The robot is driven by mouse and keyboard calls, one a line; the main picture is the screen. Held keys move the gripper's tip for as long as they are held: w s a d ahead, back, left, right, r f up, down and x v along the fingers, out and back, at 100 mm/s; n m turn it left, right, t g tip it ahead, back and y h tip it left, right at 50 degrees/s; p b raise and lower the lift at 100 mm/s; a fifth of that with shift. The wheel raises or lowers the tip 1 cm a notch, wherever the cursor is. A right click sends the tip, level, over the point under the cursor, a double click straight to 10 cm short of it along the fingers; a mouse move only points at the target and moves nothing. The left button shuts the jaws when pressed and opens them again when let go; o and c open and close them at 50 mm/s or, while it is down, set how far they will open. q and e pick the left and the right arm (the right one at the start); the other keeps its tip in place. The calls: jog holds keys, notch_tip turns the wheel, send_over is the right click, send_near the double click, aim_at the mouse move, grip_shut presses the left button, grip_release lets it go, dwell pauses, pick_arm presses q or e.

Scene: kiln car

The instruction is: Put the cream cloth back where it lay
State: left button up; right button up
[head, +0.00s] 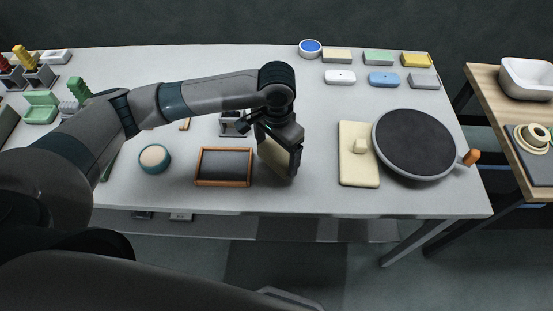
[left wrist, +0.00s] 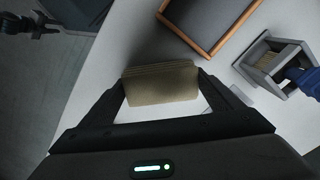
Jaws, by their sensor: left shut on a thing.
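The cream cloth (head: 274,152) is a folded, layered pad. My left gripper (head: 284,138) is shut on it, and the cloth hangs below the gripper near the front edge of the grey table (head: 320,197). In the left wrist view the cloth (left wrist: 160,84) sits between the two fingers (left wrist: 165,100). I cannot tell whether its lower edge touches the table.
A wooden-framed dark slate (head: 223,167) lies just left of the cloth, with a round teal-rimmed dish (head: 154,158) beyond it. Right of the cloth lie a cream board (head: 358,168) with a small block on it and a round black disc (head: 415,142). Bare table lies between cloth and board.

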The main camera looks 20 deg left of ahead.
aim_at(277, 153)
pick_arm(q)
jog(key=shift+f+p, duration=0.3)
jog(key=shift+f, duration=1.4)
pick_arm(e)
jog(key=shift+s+r, duration=0.3)
jog(key=shift+s, duration=0.05)
pick_arm(q)
jog(key=o, duration=0.8)
jog(key=shift+f, duration=0.1)
notch_tip(277, 153, up, 7)
jog(key=shift+r+b, duration=0.1)
jog(key=shift+b, duration=0.55)
notch_tip(277, 153, up, 4)
jog(key=shift+r, duration=0.5)
pick_arm(e)
jog(key=shift+t, duration=0.5)
jog(key=w, duration=0.1)
jog(key=w+a, duration=0.1)
jog(key=w, duration=0.2)
jog(key=shift+a+f, duration=0.3)
jog(key=shift+f, duration=0.1)
